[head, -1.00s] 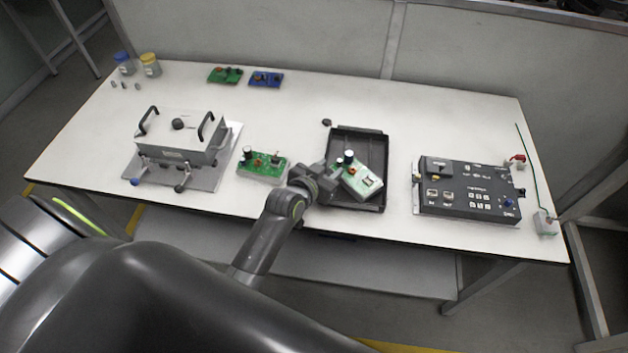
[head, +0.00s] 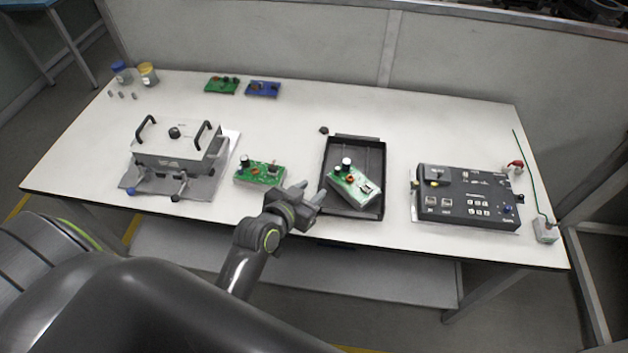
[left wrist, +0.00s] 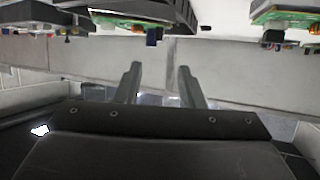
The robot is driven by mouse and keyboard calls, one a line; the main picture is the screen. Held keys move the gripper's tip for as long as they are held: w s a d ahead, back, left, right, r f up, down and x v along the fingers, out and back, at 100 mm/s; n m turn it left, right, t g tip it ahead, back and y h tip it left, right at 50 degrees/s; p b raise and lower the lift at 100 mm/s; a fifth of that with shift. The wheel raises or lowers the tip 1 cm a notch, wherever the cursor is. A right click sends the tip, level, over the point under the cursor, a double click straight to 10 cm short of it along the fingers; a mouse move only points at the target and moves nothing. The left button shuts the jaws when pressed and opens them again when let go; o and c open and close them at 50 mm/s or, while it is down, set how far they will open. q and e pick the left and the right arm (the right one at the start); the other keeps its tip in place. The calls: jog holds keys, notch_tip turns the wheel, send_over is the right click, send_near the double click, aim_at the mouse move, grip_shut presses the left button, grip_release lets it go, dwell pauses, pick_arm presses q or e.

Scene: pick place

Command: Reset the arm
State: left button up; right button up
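My left gripper (head: 312,198) is open and empty near the front edge of the table, just left of the black tray. In the left wrist view its two fingers (left wrist: 158,82) stand apart with nothing between them. A green circuit board (head: 354,187) lies tilted in the black tray (head: 375,156). Another green board (head: 260,173) lies on the table left of the gripper. My right gripper is in neither view.
A grey fixture box with black handles (head: 178,150) stands at the left. A black control panel (head: 467,197) lies at the right. Small green (head: 222,85) and blue (head: 263,88) boards and two jars (head: 147,75) sit at the back. The middle back of the table (head: 330,105) is clear.

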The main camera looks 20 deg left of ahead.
pick_arm(q)
jog(key=s+a+f+n+g+y, duration=0.15)
jog(key=s+a+g, duration=0.3)
jog(key=s, duration=0.75)
jog(key=s+a+f+n+g+y, duration=0.15)
jog(key=s+a+g, duration=0.3)
jog(key=s, duration=0.75)
notch_tip(320, 180, down, 23)
jog(key=a+m+g, duration=0.1)
jog(key=a+g, duration=0.1)
jog(key=s+d+f+g, duration=0.1)
jog(key=s+d+f, duration=0.1)
jog(key=s+f, duration=1.3)
jog(key=shift+s+f, duration=0.3)
jog(key=shift+f, duration=0.65)
